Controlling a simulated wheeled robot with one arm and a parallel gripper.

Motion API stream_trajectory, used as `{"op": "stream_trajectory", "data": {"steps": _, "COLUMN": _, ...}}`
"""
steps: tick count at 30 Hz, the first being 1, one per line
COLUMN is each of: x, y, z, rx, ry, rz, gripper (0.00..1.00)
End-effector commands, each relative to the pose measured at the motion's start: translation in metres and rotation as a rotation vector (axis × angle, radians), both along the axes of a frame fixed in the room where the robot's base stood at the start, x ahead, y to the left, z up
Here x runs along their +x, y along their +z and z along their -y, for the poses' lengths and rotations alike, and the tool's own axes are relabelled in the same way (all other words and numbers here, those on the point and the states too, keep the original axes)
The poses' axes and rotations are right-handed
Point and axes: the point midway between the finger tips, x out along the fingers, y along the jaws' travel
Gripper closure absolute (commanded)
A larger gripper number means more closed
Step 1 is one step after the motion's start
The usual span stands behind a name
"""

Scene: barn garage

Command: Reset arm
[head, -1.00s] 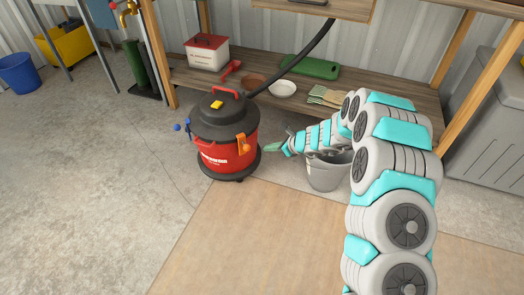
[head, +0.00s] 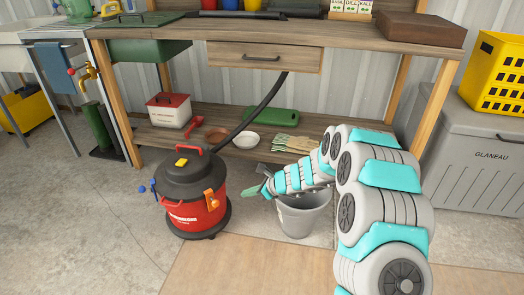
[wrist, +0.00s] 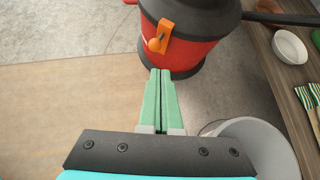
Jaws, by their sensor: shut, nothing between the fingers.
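My gripper (wrist: 161,74) is shut and empty, its two green fingers pressed together in the wrist view. In the head view my gripper (head: 265,189) is at the end of my folded arm, above the left rim of a grey bucket (head: 303,219). A red and black shop vacuum (head: 196,210) stands on the floor just left of my fingertips. In the wrist view the vacuum (wrist: 185,52) is straight ahead of the fingers, with its orange latch facing me. The bucket (wrist: 262,130) is at the lower right there. I cannot tell the gap between fingertips and vacuum.
A wooden workbench (head: 360,38) with a lower shelf stands behind. The shelf holds a red-lidded box (head: 169,112), a white bowl (head: 246,141), a green board (head: 271,121) and gloves (head: 295,144). A grey chest (head: 490,160) is at the right. The floor at the left front is clear.

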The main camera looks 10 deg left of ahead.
Motion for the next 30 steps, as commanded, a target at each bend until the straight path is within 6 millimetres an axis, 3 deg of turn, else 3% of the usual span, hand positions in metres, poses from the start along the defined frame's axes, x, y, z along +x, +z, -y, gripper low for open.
{"op": "stream_trajectory", "data": {"steps": 5, "x": -0.006, "y": 0.01, "z": -0.001, "rx": -0.005, "ry": 0.033, "rz": 0.021, "gripper": 1.0}}
{"op": "stream_trajectory", "data": {"steps": 11, "x": -0.043, "y": 0.062, "z": 0.001, "rx": -0.041, "ry": 0.219, "rz": 0.141, "gripper": 1.0}}
{"op": "stream_trajectory", "data": {"steps": 18, "x": -0.115, "y": 0.122, "z": 0.017, "rx": -0.12, "ry": 0.515, "rz": 0.309, "gripper": 1.0}}
{"op": "stream_trajectory", "data": {"steps": 23, "x": -0.168, "y": 0.148, "z": 0.038, "rx": -0.19, "ry": 0.711, "rz": 0.401, "gripper": 1.0}}
{"op": "stream_trajectory", "data": {"steps": 30, "x": -0.246, "y": 0.173, "z": 0.084, "rx": -0.31, "ry": 0.99, "rz": 0.507, "gripper": 1.0}}
